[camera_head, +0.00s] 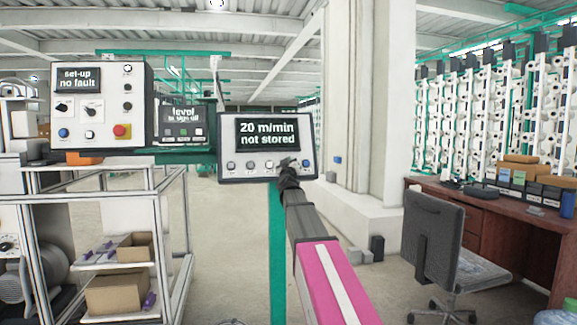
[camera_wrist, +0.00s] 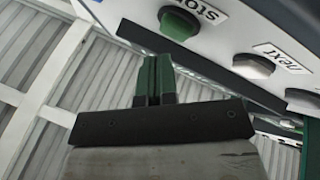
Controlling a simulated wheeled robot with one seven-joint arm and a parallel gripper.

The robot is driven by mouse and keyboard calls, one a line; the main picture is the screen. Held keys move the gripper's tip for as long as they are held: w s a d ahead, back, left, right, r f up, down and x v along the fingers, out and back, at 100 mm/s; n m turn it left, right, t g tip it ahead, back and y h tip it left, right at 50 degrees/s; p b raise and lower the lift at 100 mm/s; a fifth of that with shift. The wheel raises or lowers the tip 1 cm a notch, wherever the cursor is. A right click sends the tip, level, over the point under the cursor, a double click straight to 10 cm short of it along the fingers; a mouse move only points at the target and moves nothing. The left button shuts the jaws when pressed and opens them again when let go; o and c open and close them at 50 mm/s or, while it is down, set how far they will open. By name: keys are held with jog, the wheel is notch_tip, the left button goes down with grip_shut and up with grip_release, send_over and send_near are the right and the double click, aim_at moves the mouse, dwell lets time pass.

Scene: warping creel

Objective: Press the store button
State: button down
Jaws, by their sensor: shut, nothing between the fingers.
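The control panel (camera_head: 225,177) has a dark screen (camera_head: 267,132) reading "20 m/min not stored" and a row of buttons below it. In the wrist view, the green store button (camera_wrist: 179,24) sits beside its partly cut-off label. My gripper (camera_wrist: 155,60) is shut and empty, its fingertips just short of the store button in that picture. I cannot tell whether they touch it, but a small gap seems to show. In the head view my gripper (camera_head: 287,166) overlaps the panel's lower right and hides the store button there. A blue button (camera_head: 306,163) shows to its right.
In the wrist view, a whitish button (camera_wrist: 253,66) labelled "next" lies near the store button. A larger panel (camera_head: 98,105) and a "level" panel (camera_head: 184,122) stand left. A metal frame cart (camera_head: 160,215) is lower left; a chair (camera_head: 432,240) and desk (camera_head: 490,222) are right.

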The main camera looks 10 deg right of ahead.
jog(key=shift+w, duration=0.2)
dwell(0.5)
jog(key=shift+w+f, duration=0.15)
jog(key=shift+w, duration=0.05)
jog(key=shift+w+f, duration=0.15)
jog(key=shift+w, duration=0.3)
dwell(0.8)
jog(key=shift+s, duration=0.2)
jog(key=shift+s+r, duration=0.3)
jog(key=shift+s, duration=0.35)
jog(key=s, duration=0.1)
jog(key=s+r, duration=0.1)
jog(key=s, duration=0.2)
jog(key=shift+s+r, duration=0.35)
dwell(0.3)
dwell(0.4)
